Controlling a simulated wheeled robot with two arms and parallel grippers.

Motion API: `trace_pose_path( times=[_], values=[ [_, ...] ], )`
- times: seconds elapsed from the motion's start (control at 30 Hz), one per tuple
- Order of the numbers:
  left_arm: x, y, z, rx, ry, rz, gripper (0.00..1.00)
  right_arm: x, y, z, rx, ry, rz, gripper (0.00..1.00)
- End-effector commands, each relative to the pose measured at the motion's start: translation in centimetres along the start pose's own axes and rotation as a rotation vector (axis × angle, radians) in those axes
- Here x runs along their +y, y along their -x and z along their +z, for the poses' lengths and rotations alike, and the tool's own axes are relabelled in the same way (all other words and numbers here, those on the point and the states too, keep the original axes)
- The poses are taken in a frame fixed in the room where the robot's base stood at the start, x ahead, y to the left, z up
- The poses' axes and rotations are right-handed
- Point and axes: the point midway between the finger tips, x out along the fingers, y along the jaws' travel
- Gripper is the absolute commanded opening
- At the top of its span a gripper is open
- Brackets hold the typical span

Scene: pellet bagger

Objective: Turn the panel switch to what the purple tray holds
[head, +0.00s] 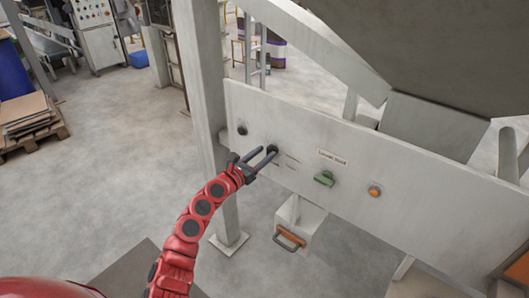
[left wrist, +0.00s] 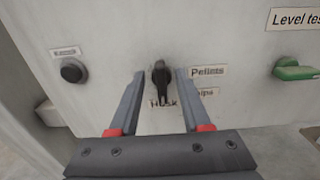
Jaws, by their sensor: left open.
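The black panel switch (left wrist: 161,82) sits on the pale panel (head: 330,150). In the left wrist view its lever hangs downward, over a label reading roughly "Husk" (left wrist: 162,103), which it partly hides. A "Pellets" label (left wrist: 208,71) is to its right, and a partly covered label ending in "ips" (left wrist: 208,92) is below that. My left gripper (head: 269,154) is open at the panel, its fingers on either side of the switch; I cannot tell whether they touch it. I cannot make out a purple tray or its contents. My right gripper is not in view.
A black knob (head: 242,129) is left of the switch. A green handle (head: 324,178) under a "Level test" label (head: 332,157) and an orange button (head: 374,191) are to the right. A white box with an orange handle (head: 289,238) is below the panel.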

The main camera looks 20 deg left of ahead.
Motion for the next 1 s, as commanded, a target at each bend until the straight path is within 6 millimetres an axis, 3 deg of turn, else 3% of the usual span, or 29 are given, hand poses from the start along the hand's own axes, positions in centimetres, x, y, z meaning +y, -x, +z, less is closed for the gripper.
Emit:
trace_pose_path(
  times=[0.37, 0.4, 0.67, 1.0],
  values=[
    [-0.05, -0.83, 0.02, 0.000, -0.001, -0.001, 0.47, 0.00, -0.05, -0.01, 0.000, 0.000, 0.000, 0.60],
    [-0.05, -0.82, 0.02, 0.000, -0.001, -0.001, 0.46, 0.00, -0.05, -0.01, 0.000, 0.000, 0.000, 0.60],
    [-0.04, -0.80, 0.02, 0.000, 0.000, -0.001, 0.00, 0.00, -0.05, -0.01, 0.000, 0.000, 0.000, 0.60],
    [-0.03, -0.79, 0.00, 0.001, 0.004, -0.001, 0.00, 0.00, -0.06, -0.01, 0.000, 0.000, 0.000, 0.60]
  ],
)
